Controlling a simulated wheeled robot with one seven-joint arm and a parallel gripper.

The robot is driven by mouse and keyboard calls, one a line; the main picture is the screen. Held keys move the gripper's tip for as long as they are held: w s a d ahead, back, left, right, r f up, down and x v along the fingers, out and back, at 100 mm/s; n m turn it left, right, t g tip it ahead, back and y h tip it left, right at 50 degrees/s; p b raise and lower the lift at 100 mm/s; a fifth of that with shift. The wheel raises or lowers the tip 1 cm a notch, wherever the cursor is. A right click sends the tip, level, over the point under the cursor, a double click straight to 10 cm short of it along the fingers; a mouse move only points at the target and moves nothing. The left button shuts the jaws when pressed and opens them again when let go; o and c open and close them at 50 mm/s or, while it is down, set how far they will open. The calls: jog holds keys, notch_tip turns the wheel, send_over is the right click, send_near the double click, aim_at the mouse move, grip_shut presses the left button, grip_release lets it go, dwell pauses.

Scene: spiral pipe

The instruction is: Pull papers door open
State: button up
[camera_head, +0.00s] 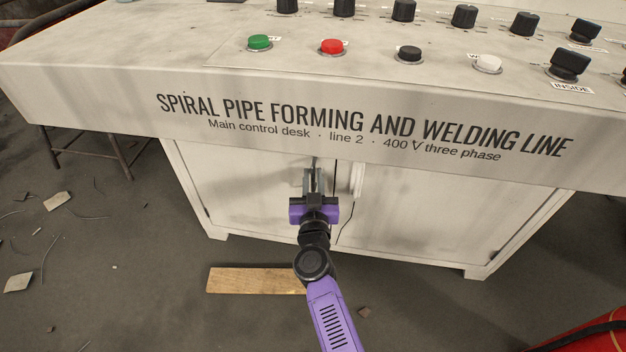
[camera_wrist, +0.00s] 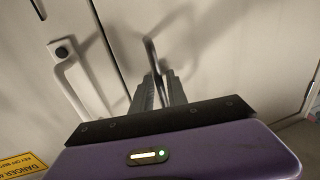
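The white control desk's cabinet has two doors under its top. The left door (camera_head: 243,186) carries a thin grey bar handle, which shows in the wrist view (camera_wrist: 151,46). My gripper (camera_head: 313,174) is at this handle, near the seam between the doors. In the wrist view, its two grey fingers (camera_wrist: 162,82) are close together with the handle's end between them, and they appear shut on it. The contact itself is partly hidden. Both doors look closed, with only a dark line between them. I cannot read any papers label.
The other door has a white handle (camera_head: 357,180) just right of my gripper; it also shows in the wrist view (camera_wrist: 78,84). A yellow warning label (camera_wrist: 22,165) is nearby. The desk's front lip (camera_head: 110,108) overhangs the doors. A wooden plank (camera_head: 254,281) lies on the floor before the cabinet.

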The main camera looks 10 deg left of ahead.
grip_shut()
dwell(1.4)
